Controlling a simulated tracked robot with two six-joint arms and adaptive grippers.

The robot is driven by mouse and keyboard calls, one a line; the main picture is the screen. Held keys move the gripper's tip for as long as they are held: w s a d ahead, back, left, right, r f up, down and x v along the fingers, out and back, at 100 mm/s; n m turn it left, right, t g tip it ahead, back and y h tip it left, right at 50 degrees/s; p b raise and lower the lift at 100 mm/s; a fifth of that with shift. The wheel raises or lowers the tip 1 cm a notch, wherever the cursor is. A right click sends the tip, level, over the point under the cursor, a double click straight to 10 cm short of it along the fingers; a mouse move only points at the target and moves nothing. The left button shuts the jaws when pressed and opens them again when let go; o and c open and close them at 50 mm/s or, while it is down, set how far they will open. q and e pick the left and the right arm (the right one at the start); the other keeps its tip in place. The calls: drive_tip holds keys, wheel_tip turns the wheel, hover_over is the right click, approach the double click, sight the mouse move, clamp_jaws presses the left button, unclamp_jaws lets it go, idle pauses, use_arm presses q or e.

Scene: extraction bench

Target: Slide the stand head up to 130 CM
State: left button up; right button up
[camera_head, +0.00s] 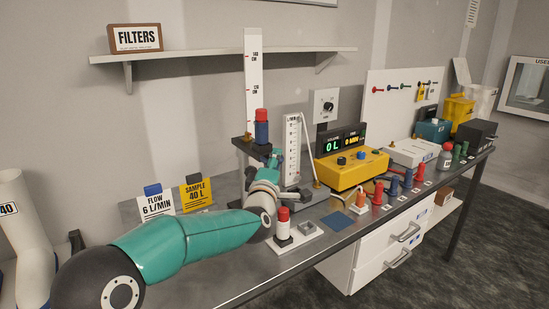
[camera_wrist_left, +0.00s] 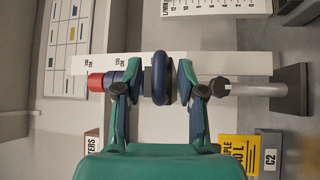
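The stand has a tall white scale (camera_head: 253,75) with red marks and a dark stand head (camera_head: 246,148) carrying a red-capped blue cylinder (camera_head: 262,128). In the left wrist view the stand lies sideways: the red cap (camera_wrist_left: 96,82) is at the left, the grey pole (camera_wrist_left: 245,89) and dark base (camera_wrist_left: 291,89) at the right. My left gripper (camera_head: 268,163) is at the stand, just below the head. In the wrist view its fingers (camera_wrist_left: 160,88) are spread apart on either side of a dark blue round part (camera_wrist_left: 161,77), with gaps visible. Contact cannot be told. My right gripper is out of view.
A flow meter (camera_head: 292,150) stands close right of the stand, with a yellow pump (camera_head: 351,168) beyond. A red-and-white cylinder (camera_head: 284,223) stands near the front edge. A FLOW card (camera_head: 156,204) and SAMPLE card (camera_head: 197,194) stand to the left. A shelf (camera_head: 215,55) hangs behind.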

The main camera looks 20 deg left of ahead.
use_arm(q)
drive_tip(key=shift+w, duration=0.25)
clamp_jaws()
wheel_tip(320, 180, up, 14)
drive_tip(key=p, duration=0.7)
drive_tip(key=shift+r, duration=0.25)
unclamp_jaws()
drive_tip(key=shift+f, duration=0.2)
